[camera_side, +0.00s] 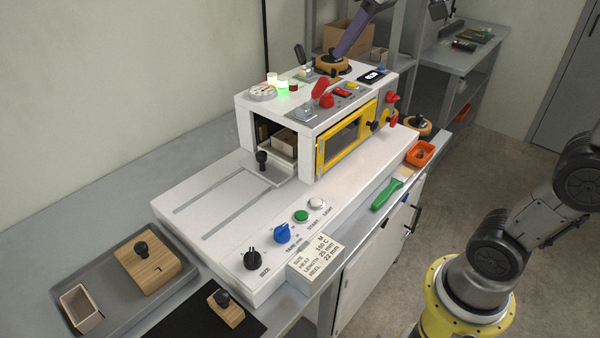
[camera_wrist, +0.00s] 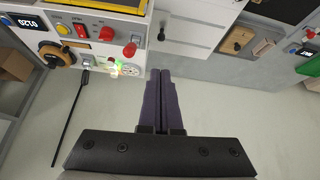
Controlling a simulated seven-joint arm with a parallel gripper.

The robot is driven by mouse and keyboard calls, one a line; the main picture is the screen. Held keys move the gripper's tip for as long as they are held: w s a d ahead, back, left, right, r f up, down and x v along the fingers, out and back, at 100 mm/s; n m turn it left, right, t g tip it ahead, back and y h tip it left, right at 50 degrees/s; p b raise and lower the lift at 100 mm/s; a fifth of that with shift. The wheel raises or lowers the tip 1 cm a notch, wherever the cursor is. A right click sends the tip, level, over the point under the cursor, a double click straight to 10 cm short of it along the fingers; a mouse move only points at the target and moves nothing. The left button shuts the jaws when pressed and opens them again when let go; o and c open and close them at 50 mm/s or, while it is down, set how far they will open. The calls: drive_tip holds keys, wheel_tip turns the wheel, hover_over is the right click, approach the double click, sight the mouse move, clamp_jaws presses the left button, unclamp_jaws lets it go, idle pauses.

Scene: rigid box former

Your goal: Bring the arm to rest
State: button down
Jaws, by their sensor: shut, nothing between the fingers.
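My gripper (camera_side: 340,50) comes down from the top edge of the side view, its slim purple fingers pressed together. In that view its tips overlap a round wooden knob on the white machine (camera_side: 350,207); I cannot tell the depth between them from this. The machine (camera_wrist: 105,42) shows there at the upper left, apart from the fingers. The upper part of my arm is out of frame.
A grey tray (camera_side: 112,320) holds a wooden block (camera_side: 150,265) and a small open box (camera_side: 80,308). A green-handled brush (camera_side: 386,195) and an orange bin (camera_side: 420,153) sit along the right edge.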

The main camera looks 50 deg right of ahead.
drive_tip(key=s+a+f, duration=0.1)
drive_tip(key=s+f, duration=1.5)
drive_tip(key=s, duration=0.1)
drive_tip(key=shift+s+a+f+m+g, duration=0.3)
drive_tip(key=shift+a+m, duration=0.05)
drive_tip(key=shift+m, duration=0.05)
